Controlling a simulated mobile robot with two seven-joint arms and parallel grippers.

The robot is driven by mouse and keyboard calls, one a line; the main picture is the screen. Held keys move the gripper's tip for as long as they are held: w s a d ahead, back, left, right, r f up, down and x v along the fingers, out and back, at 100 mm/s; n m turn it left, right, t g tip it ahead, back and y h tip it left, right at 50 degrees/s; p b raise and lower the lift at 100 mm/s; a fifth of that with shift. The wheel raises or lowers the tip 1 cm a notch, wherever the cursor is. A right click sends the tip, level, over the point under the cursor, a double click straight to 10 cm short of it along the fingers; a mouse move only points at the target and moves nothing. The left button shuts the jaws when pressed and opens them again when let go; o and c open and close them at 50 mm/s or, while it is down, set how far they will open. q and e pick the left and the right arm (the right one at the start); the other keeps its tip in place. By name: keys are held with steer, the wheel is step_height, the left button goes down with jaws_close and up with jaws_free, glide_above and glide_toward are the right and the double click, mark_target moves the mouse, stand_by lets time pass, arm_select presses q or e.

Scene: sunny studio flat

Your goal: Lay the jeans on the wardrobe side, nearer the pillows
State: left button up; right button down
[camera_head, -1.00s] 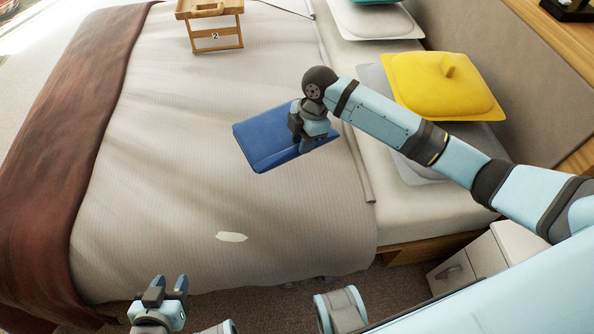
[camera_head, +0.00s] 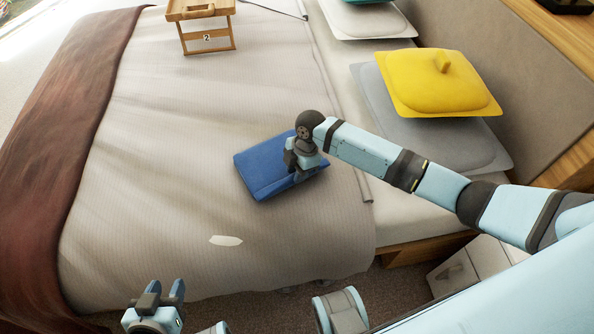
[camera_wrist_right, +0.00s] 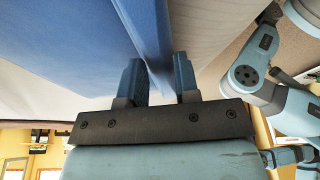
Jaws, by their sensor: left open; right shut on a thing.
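The folded blue jeans (camera_head: 262,172) are on or just above the bed cover, near the pillow end; I cannot tell whether they touch it. My right gripper (camera_head: 303,172) is over their right part and shut on their edge. In the right wrist view the jeans (camera_wrist_right: 75,40) fill the upper left, and their edge runs between the two fingers of the gripper (camera_wrist_right: 160,85). My left gripper (camera_head: 163,294) is open and empty in front of the bed's near side. The wardrobe cannot be made out.
A yellow cushion (camera_head: 430,85) lies on grey pillows (camera_head: 440,140) at the right. A small white patch (camera_head: 226,240) lies nearer me. A brown throw (camera_head: 50,150) covers the left end.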

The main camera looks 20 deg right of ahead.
steer(key=c, duration=0.8)
jaws_free()
steer(key=shift+c, duration=0.2)
steer(key=s+p+v, duration=0.1)
steer(key=p+v, duration=0.1)
steer(key=v, duration=1)
steer(key=s+a+f+m+t+y, duration=0.3)
steer(key=s+a+f+m+t, duration=0.2)
steer(key=s+a+f+m, duration=0.4)
steer(key=s+d+r+m+t+h, duration=0.1)
steer(key=s+d+r+m+t, duration=0.1)
steer(key=s, duration=0.4)
steer(key=s+d+r+m+t+h, duration=0.1)
steer(key=s+d+r+m+t, duration=0.1)
steer(key=s+m, duration=0.4)
steer(key=s+d+t, duration=0.1)
steer(key=t, duration=0.1)
steer(key=shift+d+t, duration=0.25)
steer(key=shift+t, duration=0.05)
